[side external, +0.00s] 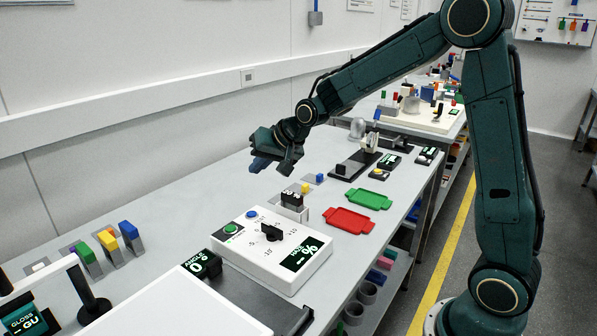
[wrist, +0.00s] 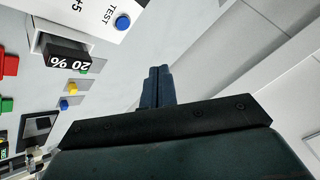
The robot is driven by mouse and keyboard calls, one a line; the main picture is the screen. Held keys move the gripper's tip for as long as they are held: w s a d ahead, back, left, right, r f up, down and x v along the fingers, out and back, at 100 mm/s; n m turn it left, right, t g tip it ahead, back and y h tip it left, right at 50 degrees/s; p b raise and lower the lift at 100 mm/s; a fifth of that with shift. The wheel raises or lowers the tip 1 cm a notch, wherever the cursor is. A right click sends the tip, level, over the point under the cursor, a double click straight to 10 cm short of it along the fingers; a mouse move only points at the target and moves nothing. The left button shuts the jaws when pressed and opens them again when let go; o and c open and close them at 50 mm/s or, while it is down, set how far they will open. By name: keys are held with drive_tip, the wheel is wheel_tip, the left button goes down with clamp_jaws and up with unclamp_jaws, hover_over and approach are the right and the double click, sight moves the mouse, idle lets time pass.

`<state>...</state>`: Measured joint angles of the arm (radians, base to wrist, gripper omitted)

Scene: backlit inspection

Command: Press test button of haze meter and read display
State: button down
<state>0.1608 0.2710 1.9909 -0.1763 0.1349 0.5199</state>
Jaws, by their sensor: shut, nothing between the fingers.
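The haze meter is a white box (side external: 265,262) on the bench, below my gripper in the side view. Its corner shows at the top left of the wrist view (wrist: 88,12). The blue button (side external: 251,214) sits at its back left; the wrist view shows TEST printed beside this button (wrist: 123,22). A green button (side external: 231,229) and a black knob (side external: 270,233) are also on top. The display (side external: 302,254) is dark with a % sign and HAZE; I cannot make out a number. My gripper (side external: 260,164) is shut and empty, above and behind the meter, apart from the button.
A block marked 20 % (wrist: 68,57) stands behind the meter. Red (side external: 349,220) and green (side external: 368,199) trays lie to its right. An angle display (side external: 203,265) and coloured blocks (side external: 108,240) are to the left. The back wall lies beyond the bench.

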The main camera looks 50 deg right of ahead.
sight(255, 214)
drive_tip(key=shift+m, duration=0.5)
drive_tip(key=shift+w+d+f, duration=0.3)
drive_tip(key=shift+w+f, duration=0.55)
drive_tip(key=shift+w, duration=0.15)
drive_tip(key=shift+w+d+f, duration=0.3)
drive_tip(key=shift+w+f, duration=0.5)
drive_tip(key=shift+w, duration=0.15)
drive_tip(key=shift+f, duration=0.1)
drive_tip(key=shift+f, duration=4.3)
drive_tip(key=shift+f, duration=0.85)
drive_tip(key=shift+r, duration=0.85)
drive_tip(key=shift+r, duration=0.15)
drive_tip(key=shift+r, duration=2.35)
